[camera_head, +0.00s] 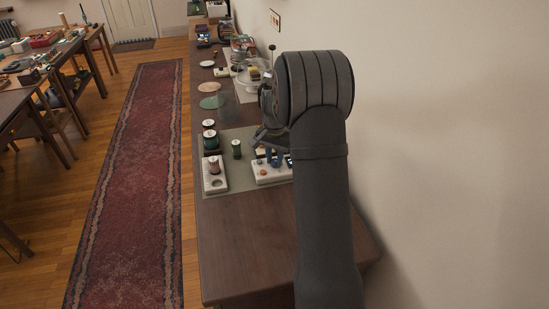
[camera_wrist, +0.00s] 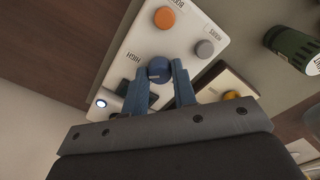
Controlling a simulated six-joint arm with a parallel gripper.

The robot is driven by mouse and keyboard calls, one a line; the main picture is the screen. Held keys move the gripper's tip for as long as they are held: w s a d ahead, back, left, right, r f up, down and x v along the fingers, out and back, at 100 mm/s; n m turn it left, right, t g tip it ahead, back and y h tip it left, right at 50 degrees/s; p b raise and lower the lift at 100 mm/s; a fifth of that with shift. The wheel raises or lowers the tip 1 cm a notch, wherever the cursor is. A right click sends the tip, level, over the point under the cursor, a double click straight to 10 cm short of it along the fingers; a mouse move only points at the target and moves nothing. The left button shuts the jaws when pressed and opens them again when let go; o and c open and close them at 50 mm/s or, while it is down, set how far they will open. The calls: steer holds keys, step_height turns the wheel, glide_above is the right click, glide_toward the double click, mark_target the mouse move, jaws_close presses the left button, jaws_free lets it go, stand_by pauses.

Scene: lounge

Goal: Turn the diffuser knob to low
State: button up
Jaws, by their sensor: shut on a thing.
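The diffuser's white panel (camera_wrist: 190,20) fills the upper middle of the wrist view, with an orange button (camera_wrist: 164,17), a grey button (camera_wrist: 205,48) and printed lettering that seems to include HIGH. The round blue knob (camera_wrist: 159,66) sits on this panel. My gripper (camera_wrist: 160,76) has its two blue fingers on either side of the knob, shut on it. Where the knob points is hard to read. In the head view the white panel (camera_head: 262,180) lies on the sideboard, partly hidden by my arm; the blue fingertips (camera_head: 271,158) are over it.
In the wrist view a dark green jar (camera_wrist: 290,45) lies right of the panel. The wall is close on the right; the sideboard's front (camera_head: 240,240) is clear.

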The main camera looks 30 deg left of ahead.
mark_target(275, 160)
steer(key=n, duration=0.4)
steer(key=shift+n, duration=0.3)
steer(key=n, duration=0.4)
steer(key=shift+n, duration=0.4)
steer(key=o, duration=1)
steer(key=shift+r, duration=0.1)
step_height(275, 160, up, 17)
steer(key=shift+r, duration=0.15)
step_height(275, 160, down, 18)
steer(key=shift+r, duration=0.25)
stand_by(0.5)
